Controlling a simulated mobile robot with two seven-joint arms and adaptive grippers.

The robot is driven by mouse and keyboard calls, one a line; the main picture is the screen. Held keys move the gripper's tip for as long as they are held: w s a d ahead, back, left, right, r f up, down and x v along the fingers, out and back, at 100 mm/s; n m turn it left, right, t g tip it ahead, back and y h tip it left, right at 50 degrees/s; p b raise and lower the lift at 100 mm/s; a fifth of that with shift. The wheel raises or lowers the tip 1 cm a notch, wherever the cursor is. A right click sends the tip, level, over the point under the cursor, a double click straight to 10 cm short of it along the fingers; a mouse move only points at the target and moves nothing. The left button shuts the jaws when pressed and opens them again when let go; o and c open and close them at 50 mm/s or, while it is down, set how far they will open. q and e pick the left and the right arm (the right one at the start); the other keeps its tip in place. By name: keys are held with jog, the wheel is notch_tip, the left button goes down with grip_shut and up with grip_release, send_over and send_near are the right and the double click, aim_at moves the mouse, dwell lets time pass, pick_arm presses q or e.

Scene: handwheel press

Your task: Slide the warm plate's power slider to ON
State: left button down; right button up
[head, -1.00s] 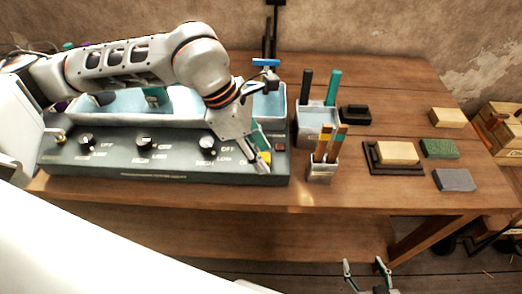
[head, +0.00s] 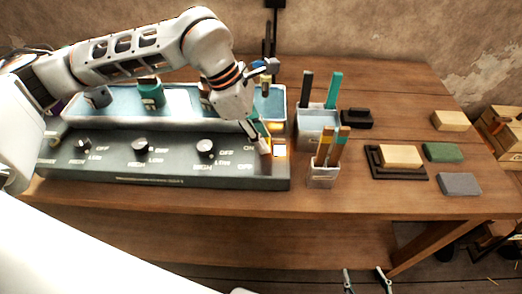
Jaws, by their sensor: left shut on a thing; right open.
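The warm plate's dark control panel (head: 200,176) runs along the front of the pale blue bath (head: 120,117). Its power slider at the right end has ON printed above OFF on its left side. My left gripper (head: 264,149) is shut on the slider, beside the ON label; the fingers mostly hide the slider knob. A small square indicator (head: 280,151) just right of the fingertips glows bright. My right gripper (head: 367,280) is open and empty, low in front of the table at the bottom edge.
Three black knobs sit on the panel, one of them (head: 205,147) nearest the slider. Right of the panel stand a small tool cup (head: 322,178) and a larger container (head: 316,130). Several blocks lie farther right, including a grey one (head: 459,184). The table's front strip is clear.

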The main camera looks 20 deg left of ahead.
pick_arm(q)
jog(key=shift+w+r, duration=0.1)
jog(key=shift+w, duration=0.1)
jog(key=c, duration=1.8)
grip_release()
